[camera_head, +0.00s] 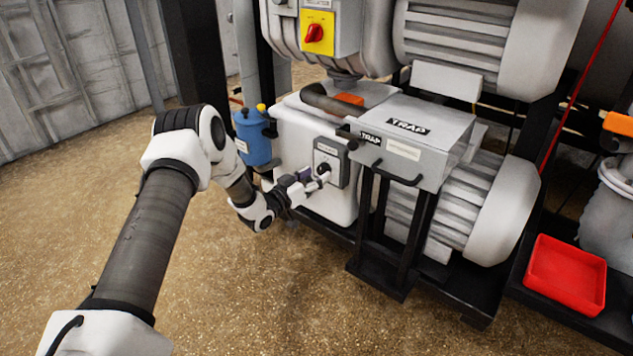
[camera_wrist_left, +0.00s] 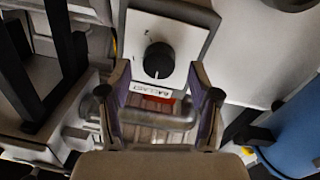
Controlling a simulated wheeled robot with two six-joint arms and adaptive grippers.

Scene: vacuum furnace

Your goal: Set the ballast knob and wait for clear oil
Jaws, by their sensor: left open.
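The ballast knob (camera_wrist_left: 159,60) is a round black dial with a pale mark, on a grey-framed panel with a light face (camera_wrist_left: 190,32). A label reading BALLAST (camera_wrist_left: 150,91) sits beside it, upside down in the left wrist view. In the head view the knob (camera_head: 324,169) is dark and small on the front of the white pump housing (camera_head: 290,140). My left gripper (camera_head: 315,180) is open close to the panel; in the wrist view its fingers (camera_wrist_left: 160,88) stand apart, with the knob just beyond the tips. I cannot make out the oil. My right gripper is not in view.
A grey box marked TRAP (camera_head: 440,135) with a handle juts out to the right of the panel. A blue canister (camera_head: 252,138) stands to the left. A yellow plate with a red switch (camera_head: 318,33) is above. A red tray (camera_head: 566,275) lies right. Open floor lies in front.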

